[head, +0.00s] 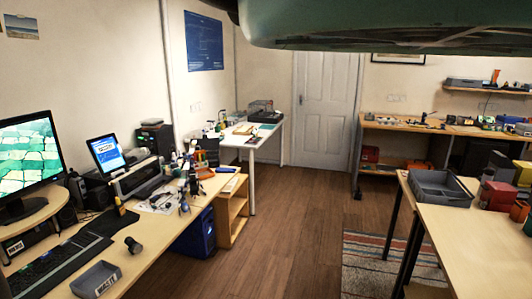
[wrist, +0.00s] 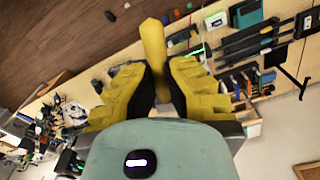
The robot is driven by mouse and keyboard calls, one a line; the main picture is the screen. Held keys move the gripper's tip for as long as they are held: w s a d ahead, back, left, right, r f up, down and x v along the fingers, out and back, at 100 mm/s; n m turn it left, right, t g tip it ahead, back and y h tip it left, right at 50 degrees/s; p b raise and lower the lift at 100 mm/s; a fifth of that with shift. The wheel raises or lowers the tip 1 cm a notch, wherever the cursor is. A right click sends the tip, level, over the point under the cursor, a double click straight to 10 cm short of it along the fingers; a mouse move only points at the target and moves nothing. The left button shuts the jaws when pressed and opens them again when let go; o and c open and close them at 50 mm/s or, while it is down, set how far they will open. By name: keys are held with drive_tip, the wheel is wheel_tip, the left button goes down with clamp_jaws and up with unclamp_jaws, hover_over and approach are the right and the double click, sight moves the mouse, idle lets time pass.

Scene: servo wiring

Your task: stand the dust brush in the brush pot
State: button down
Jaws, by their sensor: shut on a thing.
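My gripper (wrist: 161,84) shows in the wrist view, its yellow-padded fingers shut on a yellow, round-ended stick (wrist: 153,45), which I take for the dust brush. The stick points up and away between the fingers, and its lower part is hidden by them. It appears held in the air, clear of the benches below. The fingers are not in the head view. I cannot pick out the brush pot for certain among the small items in either view.
In the head view, a crowded desk (head: 165,228) with a monitor (head: 28,160) and a grey bin (head: 96,280) stands left. A table (head: 480,238) with a grey tray (head: 440,188) stands right. A white table (head: 250,138) is at the back.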

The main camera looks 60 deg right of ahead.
wheel_tip(320, 180, up, 32)
drive_tip(key=p, duration=3)
